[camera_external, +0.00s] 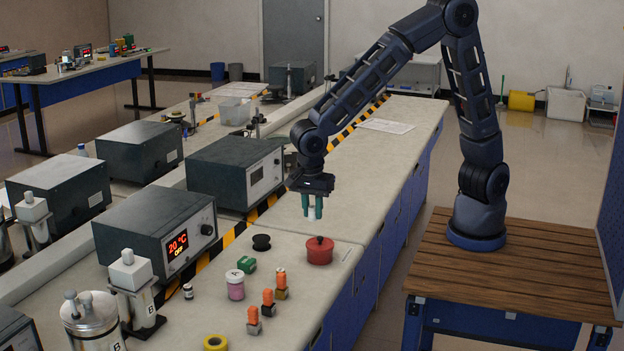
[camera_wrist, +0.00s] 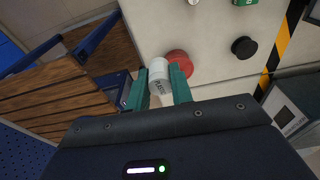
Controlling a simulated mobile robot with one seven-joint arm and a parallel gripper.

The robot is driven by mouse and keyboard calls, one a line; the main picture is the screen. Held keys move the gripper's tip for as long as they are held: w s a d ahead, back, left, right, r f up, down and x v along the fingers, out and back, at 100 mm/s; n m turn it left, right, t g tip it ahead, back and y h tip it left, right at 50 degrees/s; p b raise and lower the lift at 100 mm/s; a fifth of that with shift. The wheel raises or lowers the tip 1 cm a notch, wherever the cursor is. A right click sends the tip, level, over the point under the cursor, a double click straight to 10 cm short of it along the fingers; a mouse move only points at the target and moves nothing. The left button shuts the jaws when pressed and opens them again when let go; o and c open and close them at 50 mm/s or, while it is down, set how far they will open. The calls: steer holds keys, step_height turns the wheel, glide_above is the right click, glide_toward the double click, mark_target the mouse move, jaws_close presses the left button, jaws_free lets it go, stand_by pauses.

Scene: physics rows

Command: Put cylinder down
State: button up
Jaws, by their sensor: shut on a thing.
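A small white cylinder (camera_external: 311,212) with dark lettering is between the teal fingers of my gripper (camera_external: 312,206). In the external view the cylinder appears just above and behind a red round pot (camera_external: 319,251). I cannot tell exactly how high it is over the bench top.
Near the pot stand a black spool (camera_external: 261,242), a green block (camera_external: 246,264), a pink jar (camera_external: 235,285), several orange-topped pieces (camera_external: 281,283) and a yellow ring (camera_external: 215,343). Dark instrument boxes (camera_external: 236,170) line the left. The bench beyond my gripper is mostly clear, with a paper sheet (camera_external: 385,126).

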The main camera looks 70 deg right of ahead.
steer(key=w+d+m, duration=0.3)
steer(key=w+d, duration=0.3)
steer(key=d, duration=0.8)
steer(key=w+d+m+g, duration=0.1)
steer(key=w+d+m, duration=0.4)
steer(key=d, duration=1)
steer(key=w+d+m, duration=0.2)
steer(key=w+d, duration=0.5)
steer(key=d, duration=0.7)
steer(key=m+y, duration=0.2)
steer(key=m, duration=0.7)
glide_above(391, 177)
steer(key=f, duration=1.9)
steer(key=shift+w+d+f, duration=0.2)
steer(key=shift+w+f, duration=0.1)
steer(key=shift+f, duration=0.1)
